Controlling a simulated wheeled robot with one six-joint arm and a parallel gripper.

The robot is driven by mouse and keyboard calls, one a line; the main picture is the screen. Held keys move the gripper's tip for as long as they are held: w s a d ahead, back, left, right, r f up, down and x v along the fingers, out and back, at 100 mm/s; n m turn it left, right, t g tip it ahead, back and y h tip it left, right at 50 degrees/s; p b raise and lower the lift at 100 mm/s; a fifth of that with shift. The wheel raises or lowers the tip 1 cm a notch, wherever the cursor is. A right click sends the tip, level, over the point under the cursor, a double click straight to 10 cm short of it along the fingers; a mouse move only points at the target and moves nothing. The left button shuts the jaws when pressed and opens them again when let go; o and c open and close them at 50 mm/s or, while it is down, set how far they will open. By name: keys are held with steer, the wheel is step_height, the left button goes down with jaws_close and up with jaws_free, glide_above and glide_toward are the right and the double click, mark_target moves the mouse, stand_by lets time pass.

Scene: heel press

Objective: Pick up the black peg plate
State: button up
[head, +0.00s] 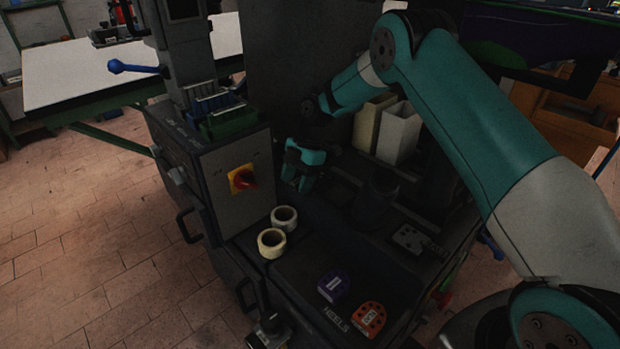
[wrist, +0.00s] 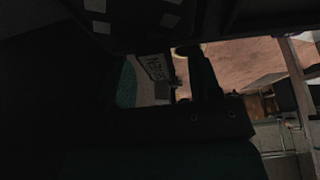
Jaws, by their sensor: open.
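My gripper (head: 303,172) is open in the head view, right of the red-and-yellow switch and above the dark bench top; I see nothing between its jaws. I cannot surely pick out the black peg plate. A row of racks stands at the press foot, left of my gripper: a green one (head: 232,122) in front, a blue one (head: 213,107) behind it, and a dark, pale-topped part (head: 205,91) farther back that may be the black plate. The wrist view is very dark; a label (wrist: 155,68) reading about "GREEN" shows near a dark finger (wrist: 203,75).
Two tape rolls (head: 272,242), a purple puck (head: 333,286) and an orange puck (head: 368,319) lie on the bench front. A grey metal plate (head: 412,240) lies to the right. Pale upright bins (head: 398,134) stand behind my gripper. The press column (head: 187,45) rises at left.

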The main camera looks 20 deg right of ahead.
jaws_close()
